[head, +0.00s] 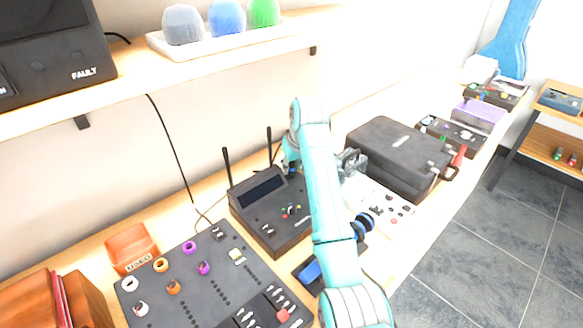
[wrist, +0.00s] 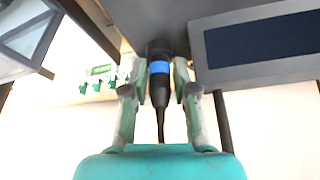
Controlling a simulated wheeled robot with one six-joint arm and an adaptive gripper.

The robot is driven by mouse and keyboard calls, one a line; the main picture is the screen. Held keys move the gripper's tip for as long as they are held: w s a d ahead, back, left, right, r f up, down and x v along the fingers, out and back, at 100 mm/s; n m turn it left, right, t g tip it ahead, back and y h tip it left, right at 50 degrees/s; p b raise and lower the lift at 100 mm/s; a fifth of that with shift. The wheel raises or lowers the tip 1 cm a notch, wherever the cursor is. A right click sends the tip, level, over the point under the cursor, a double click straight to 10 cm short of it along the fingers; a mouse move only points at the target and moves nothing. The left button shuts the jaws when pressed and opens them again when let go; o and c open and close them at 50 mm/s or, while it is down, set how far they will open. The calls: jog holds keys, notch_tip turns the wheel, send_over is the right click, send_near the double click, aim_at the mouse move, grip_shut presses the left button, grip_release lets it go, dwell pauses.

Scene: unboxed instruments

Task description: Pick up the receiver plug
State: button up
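The receiver (head: 268,212) is a black box with a screen and two antennas, on the bench in the head view. Its dark underside or back and its screen (wrist: 258,45) fill the top of the wrist view. The receiver plug (wrist: 159,85) is black with a blue band and a thin cable. Its far end meets the receiver's dark casing. My gripper (wrist: 159,78) has one finger on each side of the plug, close against it.
A dark control panel (head: 205,275) with coloured rings lies at left front. A black case (head: 395,150) and a white panel (head: 395,212) stand to the right of my arm. A shelf (head: 215,72) runs above the bench. A black cable hangs down the wall.

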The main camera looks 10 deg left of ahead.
grip_shut()
jog(key=shift+r, duration=0.15)
